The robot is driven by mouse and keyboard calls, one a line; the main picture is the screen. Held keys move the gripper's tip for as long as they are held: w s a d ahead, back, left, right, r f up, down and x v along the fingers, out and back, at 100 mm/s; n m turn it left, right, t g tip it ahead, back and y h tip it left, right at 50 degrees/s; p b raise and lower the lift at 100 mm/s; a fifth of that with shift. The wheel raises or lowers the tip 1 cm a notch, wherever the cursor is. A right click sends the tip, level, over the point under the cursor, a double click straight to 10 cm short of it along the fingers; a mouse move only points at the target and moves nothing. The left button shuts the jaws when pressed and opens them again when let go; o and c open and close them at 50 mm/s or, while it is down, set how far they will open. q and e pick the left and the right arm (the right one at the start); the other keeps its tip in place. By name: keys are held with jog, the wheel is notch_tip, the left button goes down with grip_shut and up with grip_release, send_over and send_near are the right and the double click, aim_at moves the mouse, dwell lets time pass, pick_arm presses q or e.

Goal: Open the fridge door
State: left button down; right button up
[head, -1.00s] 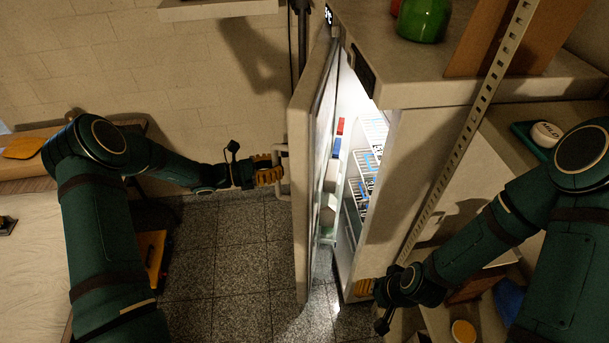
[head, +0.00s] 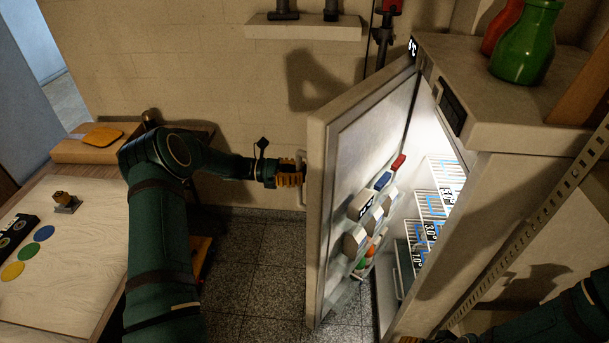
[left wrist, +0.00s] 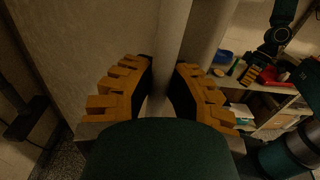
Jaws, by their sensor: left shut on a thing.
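The fridge door (head: 350,150) stands open, swung out to the left of the fridge body (head: 500,185), with its inner shelves and the lit interior showing. My left gripper (head: 292,174) is shut on the pale door handle (head: 302,198) on the door's outer face. In the left wrist view the handle (left wrist: 172,45) passes between the orange fingers of my left gripper (left wrist: 160,100). My right gripper (left wrist: 252,76) shows small in the left wrist view. Its jaw state is unclear there, and it is mostly out of the head view.
Wire shelves (head: 430,205) fill the fridge. A green bottle (head: 526,45) stands on its top. A wooden table (head: 65,260) with coloured discs is at the left. A wall shelf (head: 303,30) is above. Tiled floor (head: 255,290) lies free between table and door.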

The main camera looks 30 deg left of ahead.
pick_arm(q)
jog(key=shift+s+a+f, duration=0.1)
jog(key=shift+f, duration=0.05)
jog(key=c, duration=0.9)
grip_release()
jog(key=v, duration=1.2)
